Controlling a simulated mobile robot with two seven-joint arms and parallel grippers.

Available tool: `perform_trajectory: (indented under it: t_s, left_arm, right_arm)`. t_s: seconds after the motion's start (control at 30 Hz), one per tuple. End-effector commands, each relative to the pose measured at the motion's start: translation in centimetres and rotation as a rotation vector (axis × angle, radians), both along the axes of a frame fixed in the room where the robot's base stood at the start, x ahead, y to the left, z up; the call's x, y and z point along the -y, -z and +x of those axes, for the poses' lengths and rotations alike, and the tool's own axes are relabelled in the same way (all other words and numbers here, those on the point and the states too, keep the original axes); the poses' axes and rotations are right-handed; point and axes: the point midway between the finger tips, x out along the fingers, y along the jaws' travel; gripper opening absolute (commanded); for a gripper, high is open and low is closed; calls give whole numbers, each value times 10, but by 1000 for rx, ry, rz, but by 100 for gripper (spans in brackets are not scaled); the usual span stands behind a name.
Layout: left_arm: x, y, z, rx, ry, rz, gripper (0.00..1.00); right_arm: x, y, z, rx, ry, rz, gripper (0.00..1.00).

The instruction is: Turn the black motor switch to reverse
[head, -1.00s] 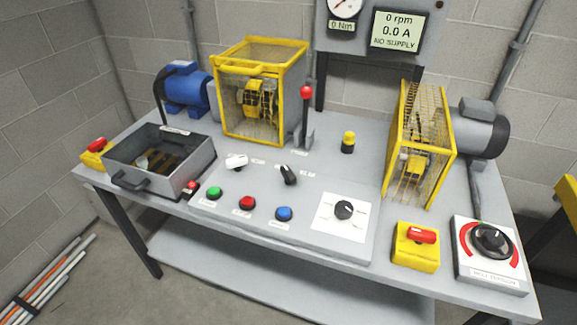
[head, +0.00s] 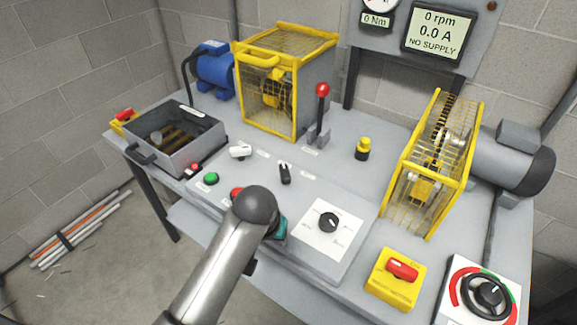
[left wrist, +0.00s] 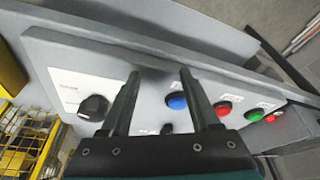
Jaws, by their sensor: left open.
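The black switch (head: 285,173) stands on the sloped grey control panel (head: 300,194), between two small white labels too small to read. Its handle points roughly away from me, towards the back of the bench. My left gripper (left wrist: 161,76) is open with nothing held between its fingers. In the head view my left forearm hides most of it; only a teal part shows, in front of the black switch over the blue button's place. In the left wrist view a small dark shape (left wrist: 167,128), perhaps the switch, shows just past the gripper's body. My right gripper is not in view.
A white switch (head: 240,151), a green button (head: 211,179) and a black dial (head: 328,222) flank the switch. The blue button (left wrist: 177,101) lies near my fingers. A red-knobbed lever (head: 322,105) stands behind. The display (head: 438,32) reads NO SUPPLY.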

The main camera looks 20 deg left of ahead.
Motion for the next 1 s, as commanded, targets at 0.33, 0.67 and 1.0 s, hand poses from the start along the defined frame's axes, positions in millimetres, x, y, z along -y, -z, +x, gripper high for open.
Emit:
perform_trajectory:
  t_s: [0.33, 0.67, 1.0]
  left_arm:
    - [4, -69, 88, 42, -159, 5, 62]
    - [3, -147, 144, 77, -321, 18, 62]
    - [-1, -131, 157, 77, -342, 20, 62]
  right_arm:
    - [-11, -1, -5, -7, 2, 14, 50]
    - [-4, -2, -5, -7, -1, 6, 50]
    - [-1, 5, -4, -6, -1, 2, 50]
